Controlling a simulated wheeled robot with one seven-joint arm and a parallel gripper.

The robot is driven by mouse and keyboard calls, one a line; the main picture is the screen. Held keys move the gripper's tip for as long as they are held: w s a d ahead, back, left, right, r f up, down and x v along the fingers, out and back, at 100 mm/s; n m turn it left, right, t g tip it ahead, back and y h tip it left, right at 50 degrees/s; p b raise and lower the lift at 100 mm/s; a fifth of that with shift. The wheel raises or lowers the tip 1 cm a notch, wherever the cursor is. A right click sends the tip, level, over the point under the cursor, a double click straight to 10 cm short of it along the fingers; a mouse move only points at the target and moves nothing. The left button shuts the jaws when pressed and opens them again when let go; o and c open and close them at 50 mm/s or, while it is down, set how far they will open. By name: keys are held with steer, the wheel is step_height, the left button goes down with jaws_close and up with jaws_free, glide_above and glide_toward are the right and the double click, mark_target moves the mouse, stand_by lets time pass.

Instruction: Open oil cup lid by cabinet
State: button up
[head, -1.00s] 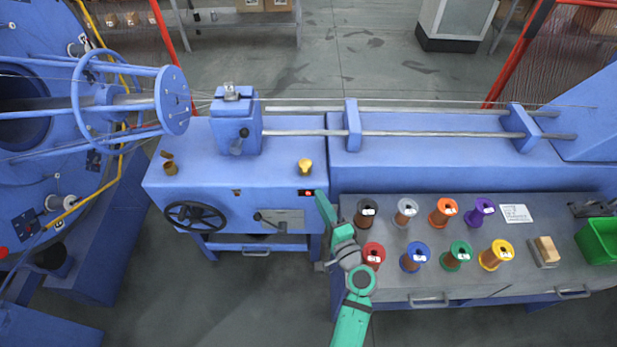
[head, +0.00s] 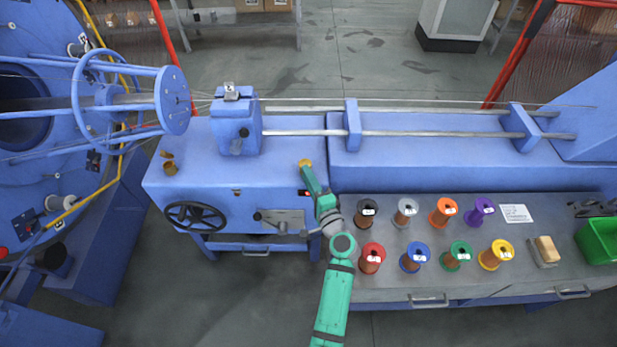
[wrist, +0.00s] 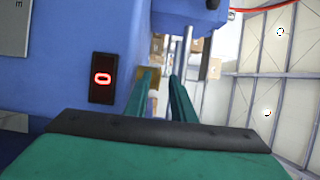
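A brass oil cup (head: 305,162) stands near the right end of the blue cabinet top (head: 265,178). Its top shows just beyond my gripper (head: 307,172), which hides the rest in the head view. In the wrist view, part of a brass piece (wrist: 152,72) shows by the tip of the left finger. My gripper (wrist: 162,82) has its two green fingers apart with a gap between them. I cannot tell whether a finger touches the cup. A second brass cup (head: 171,168) stands at the cabinet's left end, with its lid raised.
A red-lit display (wrist: 102,78) is on the cabinet front, left of my fingers. A black handwheel (head: 194,216) and a lever stick out of the front. Coloured spools and a green bin (head: 600,240) stand on the bench (head: 330,205) at right. Rods run above the machine bed.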

jaws_close()
